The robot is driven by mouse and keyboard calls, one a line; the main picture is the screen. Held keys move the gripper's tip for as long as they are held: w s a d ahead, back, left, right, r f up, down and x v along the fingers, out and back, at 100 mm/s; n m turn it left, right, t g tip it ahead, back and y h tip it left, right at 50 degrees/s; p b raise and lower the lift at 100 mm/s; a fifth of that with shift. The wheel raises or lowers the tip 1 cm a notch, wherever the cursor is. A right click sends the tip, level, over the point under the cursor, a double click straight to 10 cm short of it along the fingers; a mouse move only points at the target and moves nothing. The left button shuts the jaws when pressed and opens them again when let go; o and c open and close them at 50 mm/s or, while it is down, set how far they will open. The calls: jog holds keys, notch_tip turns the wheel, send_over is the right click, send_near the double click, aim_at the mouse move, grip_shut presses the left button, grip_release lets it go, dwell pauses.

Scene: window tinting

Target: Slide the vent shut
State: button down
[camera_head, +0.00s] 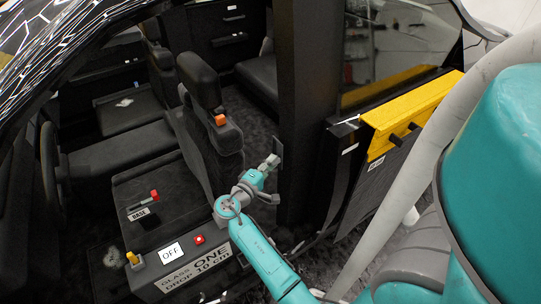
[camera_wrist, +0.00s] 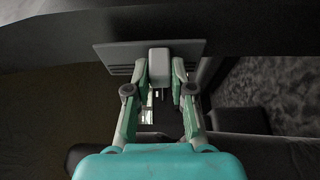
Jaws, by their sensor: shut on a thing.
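The vent (camera_wrist: 116,54) is a dark grey plate with slots at its left edge, seen at the top middle of the wrist view. A light grey knob (camera_wrist: 159,60) stands out from its middle. My gripper (camera_wrist: 161,78) has one green-grey finger on each side of the knob and is shut on it. In the head view, my gripper (camera_head: 270,167) reaches the dark pillar beside the front seat. The vent (camera_head: 278,150) shows there as a small grey plate just beyond the fingertips. How far the vent is open cannot be told.
A black seat (camera_head: 199,80) with an orange button stands close left of my arm. A console (camera_head: 173,253) with an "OFF" label, a red button and levers lies below. A door (camera_head: 352,150) with a yellow strip (camera_head: 413,112) stands to the right.

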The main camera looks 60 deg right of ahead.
jog(key=shift+f, duration=1.7)
jog(key=c, duration=1)
grip_release()
jog(key=w+a, duration=0.2)
jog(key=a, duration=1)
jog(key=shift+s, duration=0.1)
